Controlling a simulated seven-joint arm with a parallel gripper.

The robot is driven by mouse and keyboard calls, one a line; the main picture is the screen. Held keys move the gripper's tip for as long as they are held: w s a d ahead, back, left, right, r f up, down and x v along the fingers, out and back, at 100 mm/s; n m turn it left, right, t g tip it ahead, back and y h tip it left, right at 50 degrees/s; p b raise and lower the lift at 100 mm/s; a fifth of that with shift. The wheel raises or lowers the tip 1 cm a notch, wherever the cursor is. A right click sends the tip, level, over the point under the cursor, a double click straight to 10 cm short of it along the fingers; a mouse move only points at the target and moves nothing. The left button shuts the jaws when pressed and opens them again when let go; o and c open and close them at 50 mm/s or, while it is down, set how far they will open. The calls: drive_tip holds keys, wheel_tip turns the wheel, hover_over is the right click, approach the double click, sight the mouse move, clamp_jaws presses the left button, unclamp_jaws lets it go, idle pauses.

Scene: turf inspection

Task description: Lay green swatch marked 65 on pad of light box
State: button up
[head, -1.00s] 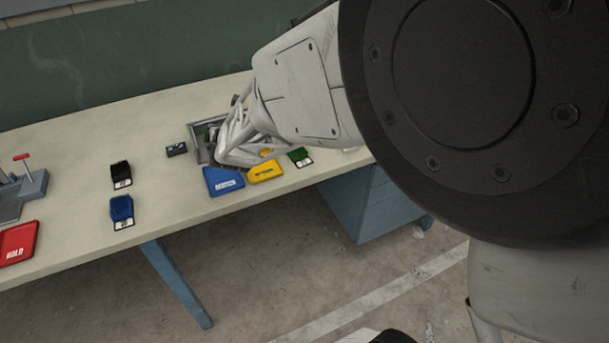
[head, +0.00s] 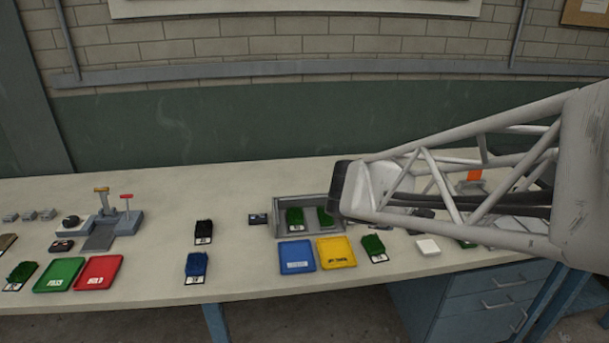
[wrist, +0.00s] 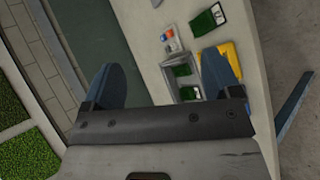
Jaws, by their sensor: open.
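Blue (head: 297,257) and yellow (head: 336,253) trays sit before the box. Green (head: 60,276) and red (head: 98,272) trays lie at left, near a lever device (head: 102,228). Black (head: 203,231) and blue (head: 196,266) swatches lie between. A white block (head: 428,247) is at right.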

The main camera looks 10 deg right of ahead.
drive_tip(key=s+a+m+g+y, duration=0.1)
drive_tip(key=s+a+m+y, duration=0.1)
drive_tip(key=s+m, duration=0.2)
drive_tip(key=s+a+m+g+y, duration=0.2)
drive_tip(key=s+a+m+y, duration=0.1)
drive_tip(key=s, duration=0.7)
drive_tip(key=s+a+m+g+y, duration=0.1)
drive_tip(key=s+a+m+y, duration=0.1)
drive_tip(key=s+m, duration=0.3)
drive_tip(key=shift+s+a+r+y, duration=0.2)
drive_tip(key=shift+s+a+y, duration=0.2)
drive_tip(key=shift+s, duration=0.5)
